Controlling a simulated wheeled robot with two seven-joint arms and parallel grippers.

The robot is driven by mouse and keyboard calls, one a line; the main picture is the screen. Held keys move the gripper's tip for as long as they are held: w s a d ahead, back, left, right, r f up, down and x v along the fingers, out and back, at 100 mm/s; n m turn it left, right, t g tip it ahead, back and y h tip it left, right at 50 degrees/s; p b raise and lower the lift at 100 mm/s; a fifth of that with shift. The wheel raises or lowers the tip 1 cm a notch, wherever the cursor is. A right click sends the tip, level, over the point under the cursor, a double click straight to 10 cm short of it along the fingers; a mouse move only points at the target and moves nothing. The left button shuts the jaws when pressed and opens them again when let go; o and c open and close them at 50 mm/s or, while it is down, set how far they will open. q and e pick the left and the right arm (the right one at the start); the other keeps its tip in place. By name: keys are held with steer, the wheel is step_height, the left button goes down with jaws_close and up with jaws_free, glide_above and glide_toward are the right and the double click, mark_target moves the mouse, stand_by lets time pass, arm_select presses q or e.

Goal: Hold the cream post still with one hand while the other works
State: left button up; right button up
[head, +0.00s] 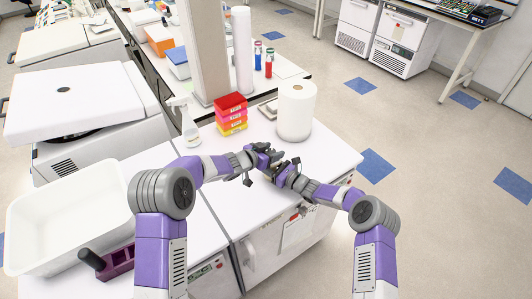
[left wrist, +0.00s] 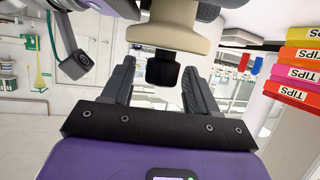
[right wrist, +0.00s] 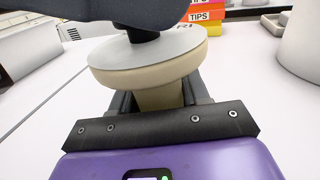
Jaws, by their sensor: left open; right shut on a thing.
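The cream post (right wrist: 155,95) has a wide round flange with a pale grey top, and a dark stem (right wrist: 140,36) rises from it. My right gripper (head: 282,172) is shut on the post below the flange, as the right wrist view shows. My left gripper (head: 266,153) is open, facing it. In the left wrist view a black block-shaped end (left wrist: 162,70) on the post (left wrist: 172,36) sits between the open fingers, with gaps at the sides. A dark part across the top of the right wrist view hides the stem's upper end. In the head view the grippers hide most of the post.
Stacked tip boxes (head: 231,114), a white roll (head: 296,110) and a spray bottle (head: 187,122) stand behind the grippers on the white bench (head: 325,150). A white tray (head: 68,215) and a purple rack (head: 118,262) are at left. The bench's right front is clear.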

arm_select(q)
steer(key=v, duration=1.2)
steer(key=shift+d, duration=0.1)
arm_select(e)
steer(key=o, duration=1.2)
